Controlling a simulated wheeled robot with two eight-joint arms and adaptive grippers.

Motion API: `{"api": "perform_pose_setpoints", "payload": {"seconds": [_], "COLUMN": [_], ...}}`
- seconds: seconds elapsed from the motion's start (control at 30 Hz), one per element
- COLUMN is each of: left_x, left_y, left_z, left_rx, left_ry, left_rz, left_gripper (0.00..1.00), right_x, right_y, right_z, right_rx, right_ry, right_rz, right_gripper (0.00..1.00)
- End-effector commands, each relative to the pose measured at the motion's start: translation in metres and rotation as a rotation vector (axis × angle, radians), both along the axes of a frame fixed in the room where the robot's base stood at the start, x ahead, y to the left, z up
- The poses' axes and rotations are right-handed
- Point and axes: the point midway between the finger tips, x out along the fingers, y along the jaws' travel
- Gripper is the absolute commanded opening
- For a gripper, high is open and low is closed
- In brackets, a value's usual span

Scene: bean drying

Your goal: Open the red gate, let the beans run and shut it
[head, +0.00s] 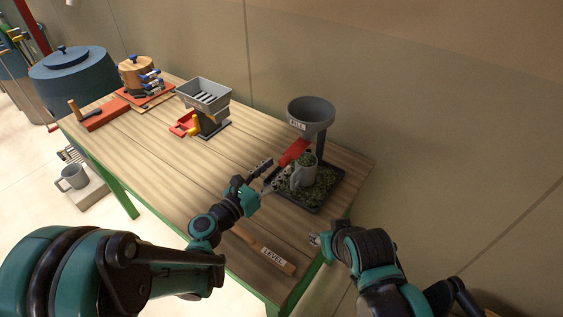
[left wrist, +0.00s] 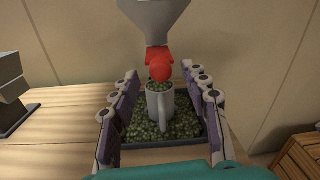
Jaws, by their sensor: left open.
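A grey funnel marked FILL (head: 311,118) stands on a post at the table's right end. The red gate (head: 294,152) is under its spout, and its round red end faces me in the left wrist view (left wrist: 160,71). A grey mug (head: 298,178) stands upright below it, heaped with green beans; its handle points toward my left gripper (left wrist: 163,112). Many beans lie around the mug in a dark tray (head: 317,208). My left gripper (head: 271,172) is open and empty, just short of the mug. My right gripper (head: 318,240) is by the table's near right edge; its fingers are unclear.
A wooden stick marked LEVEL (head: 265,251) lies at the near edge. The table middle is clear.

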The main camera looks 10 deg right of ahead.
Motion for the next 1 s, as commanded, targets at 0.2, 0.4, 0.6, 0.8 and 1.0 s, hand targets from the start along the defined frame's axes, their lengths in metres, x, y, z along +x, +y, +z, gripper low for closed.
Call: {"api": "perform_pose_setpoints", "payload": {"seconds": [0.2,0.4,0.6,0.8,1.0], "left_x": [0.020,0.027,0.027,0.026,0.027], "left_y": [-0.023,-0.030,-0.030,-0.030,-0.030], "left_z": [-0.001,0.000,0.000,0.000,0.000], "left_rx": [0.002,0.003,0.003,0.003,0.003], "left_ry": [-0.001,-0.001,-0.001,-0.002,-0.002], "left_rz": [0.000,0.001,0.001,0.000,0.000], "left_gripper": [0.46,0.46,0.43,0.00,0.00], "right_x": [0.000,0.000,0.000,0.000,0.000], "right_y": [0.000,0.000,0.000,0.000,0.000], "right_z": [-0.006,-0.006,-0.006,-0.006,-0.006], "right_rx": [0.000,0.000,0.000,0.000,0.000], "right_ry": [0.000,0.000,0.000,0.000,0.000], "right_rz": [0.000,0.000,0.000,0.000,0.000], "right_gripper": [0.40,0.40,0.40,0.40,0.40]}}
